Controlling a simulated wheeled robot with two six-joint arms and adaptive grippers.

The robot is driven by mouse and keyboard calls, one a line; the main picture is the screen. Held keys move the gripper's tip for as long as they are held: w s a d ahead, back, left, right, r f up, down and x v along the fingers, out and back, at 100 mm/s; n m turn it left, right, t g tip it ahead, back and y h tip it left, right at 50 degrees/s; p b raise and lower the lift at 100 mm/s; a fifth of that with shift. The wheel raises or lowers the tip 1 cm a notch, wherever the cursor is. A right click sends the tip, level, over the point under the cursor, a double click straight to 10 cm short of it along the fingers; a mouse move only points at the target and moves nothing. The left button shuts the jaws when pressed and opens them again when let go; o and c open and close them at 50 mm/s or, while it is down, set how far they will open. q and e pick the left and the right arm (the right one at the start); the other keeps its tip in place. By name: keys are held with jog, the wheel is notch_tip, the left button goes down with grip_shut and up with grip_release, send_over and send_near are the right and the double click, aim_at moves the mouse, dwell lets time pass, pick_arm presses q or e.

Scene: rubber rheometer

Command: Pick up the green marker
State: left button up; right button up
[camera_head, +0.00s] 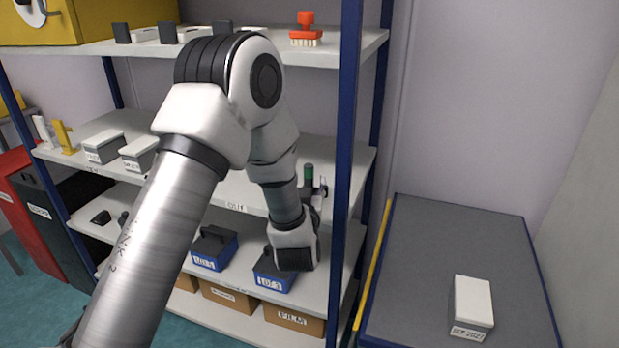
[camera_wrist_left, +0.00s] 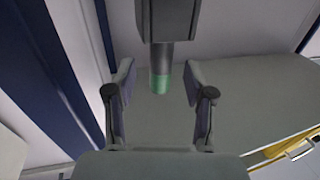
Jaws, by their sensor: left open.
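The green marker (camera_head: 308,172) shows as a dark green upright end above the middle shelf, just beside my left gripper (camera_head: 319,190). In the left wrist view, a green band (camera_wrist_left: 161,83) lies at the end of a grey cylinder that joins a dark block (camera_wrist_left: 172,20). The two fingers of my left gripper (camera_wrist_left: 160,72) are spread apart, one on each side of the green end, with gaps on both sides. Nothing is held. In the head view my left forearm and wrist hide part of the shelf and the marker's lower part. My right gripper is not in view.
The blue shelf post (camera_head: 345,150) stands close right of my left gripper. The upper shelf (camera_head: 350,45) is above it, holding a red-handled brush (camera_head: 306,30). Blue bins (camera_head: 214,250) stand below. A grey table (camera_head: 450,240) with a white-lidded box (camera_head: 472,305) is at right.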

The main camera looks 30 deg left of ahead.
pick_arm(q)
jog(key=x, duration=0.3)
jog(key=shift+f, duration=0.1)
jog(key=shift+s, duration=0.1)
jog(key=shift+c, duration=1.4)
grip_shut()
notch_tip(320, 180, up, 10)
jog(key=shift+r, duration=0.1)
